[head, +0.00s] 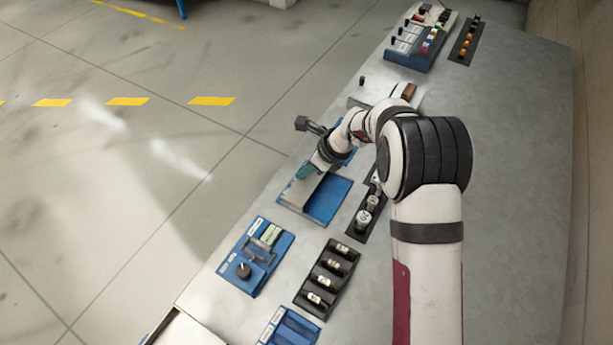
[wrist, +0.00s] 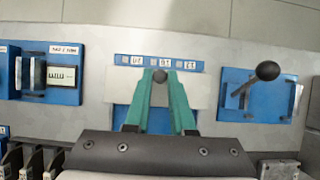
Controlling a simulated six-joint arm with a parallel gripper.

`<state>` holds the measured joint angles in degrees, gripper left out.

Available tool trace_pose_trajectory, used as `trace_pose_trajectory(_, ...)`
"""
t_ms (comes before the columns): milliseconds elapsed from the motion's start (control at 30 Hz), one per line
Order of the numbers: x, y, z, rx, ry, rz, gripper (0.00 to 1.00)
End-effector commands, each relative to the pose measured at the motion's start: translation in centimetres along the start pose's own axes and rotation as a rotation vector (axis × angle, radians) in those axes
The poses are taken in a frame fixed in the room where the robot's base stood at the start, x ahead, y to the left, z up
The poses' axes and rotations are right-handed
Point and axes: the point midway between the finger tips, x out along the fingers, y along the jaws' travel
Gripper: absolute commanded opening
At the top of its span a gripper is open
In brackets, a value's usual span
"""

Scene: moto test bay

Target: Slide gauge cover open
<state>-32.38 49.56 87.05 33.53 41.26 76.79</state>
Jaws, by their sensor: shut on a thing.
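The gauge cover (wrist: 120,86) is a pale grey plate lying across a blue panel (wrist: 194,66) in the wrist view. A small dark round knob (wrist: 160,76) is near its middle. My gripper (wrist: 160,80) has teal fingers that close together on this knob. Blue panel shows above and below the cover, with small labels along the top strip. In the head view my gripper (head: 305,172) is at the upper left part of the same blue panel (head: 328,203). There the fingers and wrist hide much of the cover.
A lever with a black ball (wrist: 268,70) stands on a blue panel to the right in the wrist view. A panel with a display (wrist: 62,76) and handle is to the left. In the head view a dark rack (head: 328,275) and a dial panel (head: 255,255) sit nearer; the bench's right side is clear.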

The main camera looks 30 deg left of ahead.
Motion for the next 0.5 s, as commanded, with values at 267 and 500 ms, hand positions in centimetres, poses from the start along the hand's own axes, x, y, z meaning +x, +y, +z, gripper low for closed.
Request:
trace_pose_trajectory(267, -1.4, -0.1, -2.4, 0.002, 0.000, -0.002, 0.00)
trace_pose_trajectory(500, -2.5, -0.1, -4.5, 0.003, 0.000, -0.002, 0.00)
